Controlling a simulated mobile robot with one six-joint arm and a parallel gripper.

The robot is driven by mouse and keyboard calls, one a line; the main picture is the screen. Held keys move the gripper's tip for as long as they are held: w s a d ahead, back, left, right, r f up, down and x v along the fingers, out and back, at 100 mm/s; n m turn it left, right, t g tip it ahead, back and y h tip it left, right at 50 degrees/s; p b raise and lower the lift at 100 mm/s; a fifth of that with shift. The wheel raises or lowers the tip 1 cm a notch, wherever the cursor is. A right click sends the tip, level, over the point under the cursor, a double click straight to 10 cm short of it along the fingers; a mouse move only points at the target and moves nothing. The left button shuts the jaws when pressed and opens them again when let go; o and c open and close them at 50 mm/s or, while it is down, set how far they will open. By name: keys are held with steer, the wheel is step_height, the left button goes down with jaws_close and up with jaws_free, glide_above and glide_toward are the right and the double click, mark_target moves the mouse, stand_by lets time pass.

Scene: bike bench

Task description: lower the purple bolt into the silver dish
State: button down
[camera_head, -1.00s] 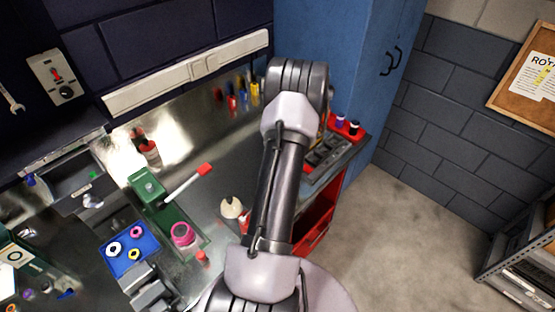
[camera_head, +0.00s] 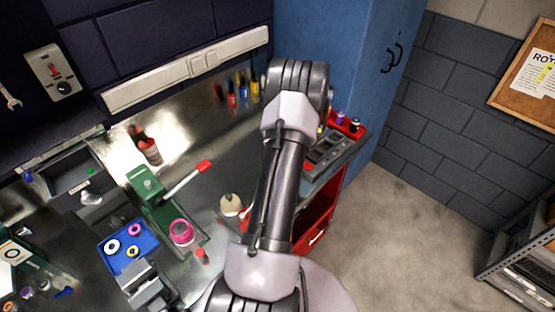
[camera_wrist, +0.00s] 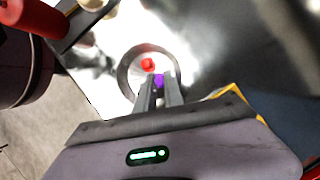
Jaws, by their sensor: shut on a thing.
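In the wrist view, my gripper (camera_wrist: 160,95) is shut on the purple bolt (camera_wrist: 158,80), which shows as a small purple piece between the fingertips. Beyond the fingertips is the round silver dish (camera_wrist: 125,72), its near rim partly hidden by the fingers. A red piece (camera_wrist: 148,64) shows inside the dish outline, just past the bolt. The bolt appears over the near part of the dish; its height above the dish floor I cannot tell. In the head view, my arm hides the gripper, bolt and dish.
In the wrist view, a red cylinder (camera_wrist: 30,17) lies at upper left. In the head view, the bench holds a blue tray (camera_head: 146,242) with coloured rings, a green tool (camera_head: 146,186), a pink round item (camera_head: 182,232) and a pale cone-shaped item (camera_head: 230,205). A blue cabinet (camera_head: 350,60) stands behind.

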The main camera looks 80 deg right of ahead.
steer(key=shift+f, duration=0.15)
steer(key=c, duration=1.4)
jaws_free()
